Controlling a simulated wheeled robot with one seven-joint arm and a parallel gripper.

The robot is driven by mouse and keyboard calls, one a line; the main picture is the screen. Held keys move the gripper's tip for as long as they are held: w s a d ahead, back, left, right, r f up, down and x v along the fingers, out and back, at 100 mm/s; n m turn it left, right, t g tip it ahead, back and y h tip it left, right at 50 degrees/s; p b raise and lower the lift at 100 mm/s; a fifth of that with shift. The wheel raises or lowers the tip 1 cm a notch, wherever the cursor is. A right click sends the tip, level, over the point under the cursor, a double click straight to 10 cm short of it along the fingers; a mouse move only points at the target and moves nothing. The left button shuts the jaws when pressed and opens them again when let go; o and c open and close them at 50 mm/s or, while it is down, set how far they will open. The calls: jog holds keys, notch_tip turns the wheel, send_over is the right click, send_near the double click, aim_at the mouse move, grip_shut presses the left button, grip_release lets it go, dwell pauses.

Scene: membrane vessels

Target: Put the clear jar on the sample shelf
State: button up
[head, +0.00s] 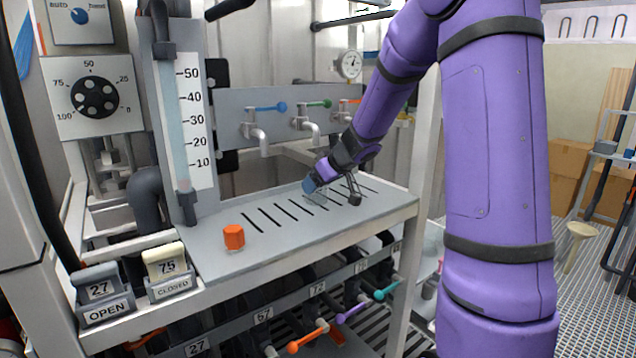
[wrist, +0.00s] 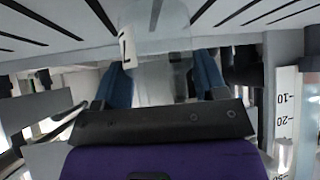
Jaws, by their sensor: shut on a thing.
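My gripper (head: 318,190) is low over the slotted grey shelf (head: 210,262) below the taps, with its blue fingertips shut around the clear jar (head: 317,198). The jar is small and hard to make out in the head view. In the wrist view the see-through jar (wrist: 153,18) shows between and beyond the two blue fingers, with a pale label marked in black. Its lower part is close to the slotted surface; I cannot tell whether it touches. Which surface is the sample shelf is not marked in the frames.
An orange hexagonal block (head: 234,237) sits at the shelf's left. Taps with blue (head: 268,107), green and orange handles stand behind. A scaled tube (head: 176,125) rises at left. Below run numbered labels and coloured valve handles (head: 307,337). The shelf's front is clear.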

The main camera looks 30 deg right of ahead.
jog(key=shift+f, duration=0.1)
jog(key=o, duration=1)
jog(key=shift+s+r, duration=0.1)
jog(key=shift+r, duration=0.25)
jog(key=s+a+r+m+t+h, duration=0.1)
jog(key=s+r+m+t+h, duration=0.15)
jog(key=s+r, duration=0.5)
jog(key=s+a+r+m+t+h, duration=0.15)
jog(key=s+r+h, duration=0.3)
jog(key=r, duration=0.65)
jog(key=s+a+f+g+y, duration=0.1)
jog(key=s+a+f+g, duration=0.1)
jog(key=s+a, duration=0.2)
jog(key=s+a+f+g+y, duration=0.2)
jog(key=s+a+f+g, duration=0.1)
jog(key=s, duration=0.7)
jog(key=s+a+f+g+y, duration=0.1)
jog(key=s+a+f+g, duration=0.1)
jog(key=s+a, duration=0.4)
jog(key=shift+s+f+n, duration=0.3)
jog(key=shift+s+f, duration=0.4)
jog(key=shift+s, duration=0.4)
